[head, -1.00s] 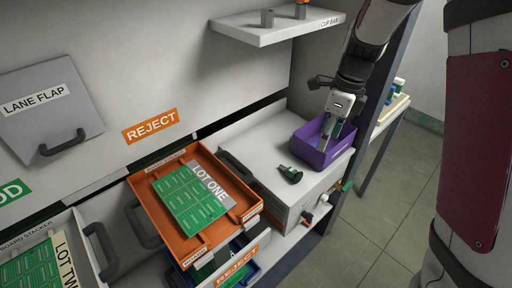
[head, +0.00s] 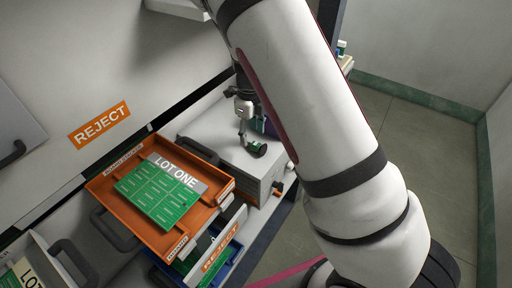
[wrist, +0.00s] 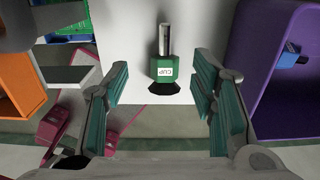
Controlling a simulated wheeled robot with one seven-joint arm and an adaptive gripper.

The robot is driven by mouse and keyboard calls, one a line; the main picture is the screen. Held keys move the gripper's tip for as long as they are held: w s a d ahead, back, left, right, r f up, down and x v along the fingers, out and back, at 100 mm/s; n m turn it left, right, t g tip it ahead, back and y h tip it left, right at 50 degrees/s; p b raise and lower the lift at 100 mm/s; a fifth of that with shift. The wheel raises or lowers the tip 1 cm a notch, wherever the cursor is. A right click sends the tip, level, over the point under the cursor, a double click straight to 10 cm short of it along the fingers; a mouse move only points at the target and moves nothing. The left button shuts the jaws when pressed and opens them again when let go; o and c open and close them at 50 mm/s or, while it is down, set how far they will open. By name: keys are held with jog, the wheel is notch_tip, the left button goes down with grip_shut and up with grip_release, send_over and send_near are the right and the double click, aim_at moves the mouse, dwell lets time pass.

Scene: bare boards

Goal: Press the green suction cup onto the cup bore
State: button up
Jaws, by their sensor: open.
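The green suction cup (wrist: 162,68) lies on the white cabinet top (wrist: 115,15), with a "CUP" label, a black flared lip and a pale metal stem. In the head view the cup (head: 257,149) is at the cabinet's front right. My gripper (wrist: 161,95) is open, its teal-padded fingers on either side of the cup in the wrist view, with visible gaps to it. In the head view my gripper (head: 243,132) is right at the cup; whether it touches is unclear there. I cannot make out the cup bore.
An orange tray (head: 105,185) holding a green "LOT ONE" board (head: 150,195) stands left of the cabinet. A purple bin (wrist: 258,65) with a blue item (wrist: 289,58) is close on the right. My arm hides much of the head view's middle. A wall shelf (head: 178,8) is at the top.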

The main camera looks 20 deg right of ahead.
aim_at(253, 146)
jog(key=shift+w+d+f, duration=0.1)
jog(key=shift+w+f, duration=0.1)
jog(key=shift+f, duration=1.15)
jog(key=shift+w+f, duration=0.2)
jog(key=shift+f, duration=1.1)
jog(key=c, duration=1.2)
